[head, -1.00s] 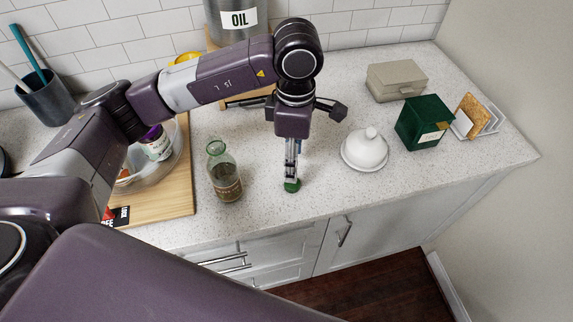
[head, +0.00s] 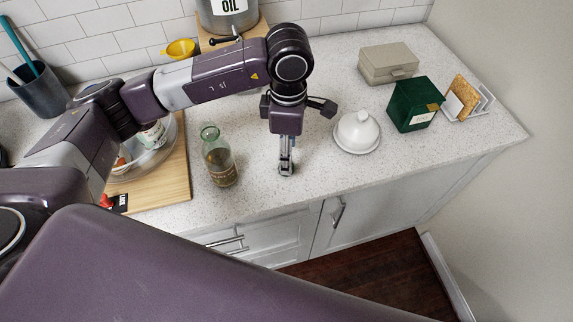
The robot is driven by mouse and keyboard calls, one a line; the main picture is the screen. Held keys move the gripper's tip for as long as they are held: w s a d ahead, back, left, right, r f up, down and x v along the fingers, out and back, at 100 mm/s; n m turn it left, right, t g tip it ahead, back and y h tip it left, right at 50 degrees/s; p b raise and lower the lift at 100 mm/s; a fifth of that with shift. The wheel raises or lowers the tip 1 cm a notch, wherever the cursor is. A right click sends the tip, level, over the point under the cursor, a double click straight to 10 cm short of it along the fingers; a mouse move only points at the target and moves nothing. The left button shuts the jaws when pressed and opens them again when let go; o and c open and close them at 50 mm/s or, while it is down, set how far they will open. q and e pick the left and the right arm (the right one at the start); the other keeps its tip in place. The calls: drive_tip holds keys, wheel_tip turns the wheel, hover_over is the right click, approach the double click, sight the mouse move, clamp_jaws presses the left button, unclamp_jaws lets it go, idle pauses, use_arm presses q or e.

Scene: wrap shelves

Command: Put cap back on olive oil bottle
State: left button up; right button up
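The olive oil bottle (head: 220,163) is clear greenish glass with a brown label. It stands upright on the counter, and its mouth shows no cap on it. My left gripper (head: 286,171) points straight down to the right of the bottle, its fingertips at or just above the counter. The fingers look close together side-on, so whether they are open or shut is unclear. No green cap shows now; it may be hidden at the fingertips. My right gripper is out of view.
A white domed dish (head: 357,133) stands right of my gripper, with a green box (head: 413,105) and a beige box (head: 388,64) behind. A cutting board (head: 172,187) with a glass bowl (head: 160,155) is left of the bottle. The counter's front edge is close.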

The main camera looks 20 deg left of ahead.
use_arm(q)
wheel_tip(320, 180, down, 4)
drive_tip(key=shift+r+p, duration=0.25)
drive_tip(key=shift+p, duration=0.75)
drive_tip(key=shift+f, duration=0.6)
drive_tip(key=shift+c, duration=0.3)
drive_tip(key=c, duration=0.8)
